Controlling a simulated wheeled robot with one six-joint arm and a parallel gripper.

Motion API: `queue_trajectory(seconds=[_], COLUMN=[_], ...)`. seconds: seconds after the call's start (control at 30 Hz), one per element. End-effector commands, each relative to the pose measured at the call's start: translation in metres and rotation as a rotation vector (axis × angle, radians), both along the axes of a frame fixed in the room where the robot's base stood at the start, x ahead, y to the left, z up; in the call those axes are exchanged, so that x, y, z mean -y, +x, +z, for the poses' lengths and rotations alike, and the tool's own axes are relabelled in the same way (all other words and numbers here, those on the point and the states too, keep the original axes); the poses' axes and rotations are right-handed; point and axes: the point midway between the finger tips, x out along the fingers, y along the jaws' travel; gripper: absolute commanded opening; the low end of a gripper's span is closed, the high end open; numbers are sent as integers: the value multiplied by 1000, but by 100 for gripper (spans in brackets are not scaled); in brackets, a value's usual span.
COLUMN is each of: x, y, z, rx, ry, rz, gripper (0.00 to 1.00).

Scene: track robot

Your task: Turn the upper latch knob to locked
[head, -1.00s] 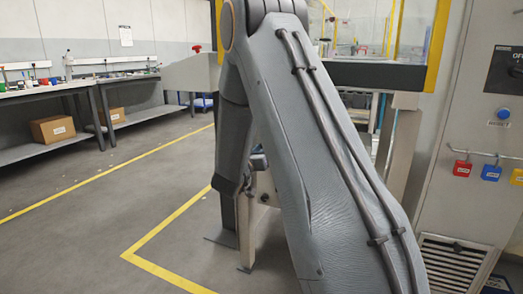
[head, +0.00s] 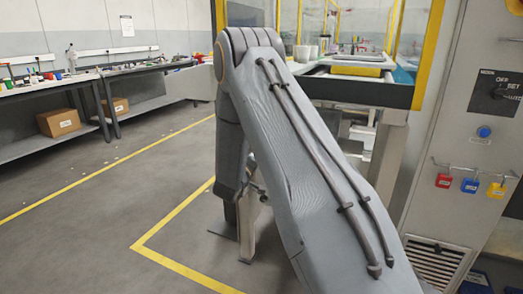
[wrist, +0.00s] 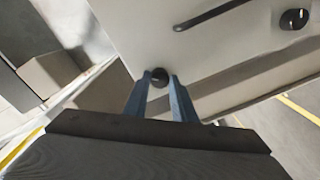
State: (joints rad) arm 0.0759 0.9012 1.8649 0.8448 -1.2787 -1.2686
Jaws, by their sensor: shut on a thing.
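In the wrist view, my gripper (wrist: 160,84) has its two blue fingers on either side of a small round black knob (wrist: 159,77). It is shut on this knob, near the lower edge of a pale panel (wrist: 150,35). Any mark on the knob is too small to read, so its turn position cannot be told. I cannot tell whether it is the upper latch knob. In the head view, my arm hides the gripper and the knob.
A dark bar handle (wrist: 212,14) and another black knob with a light mark (wrist: 295,19) are on the panel. In the head view, a control cabinet (head: 455,120) stands right, a workbench (head: 80,84) left, and a yellow-framed cell behind my arm. Floor between is clear.

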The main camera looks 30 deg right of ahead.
Motion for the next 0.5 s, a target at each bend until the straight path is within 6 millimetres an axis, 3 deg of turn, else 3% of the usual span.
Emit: queue_trajectory(seconds=[0.5], x=[-1], y=[0], z=[3], rx=[-374], ry=[-293], rz=[1], gripper=[1])
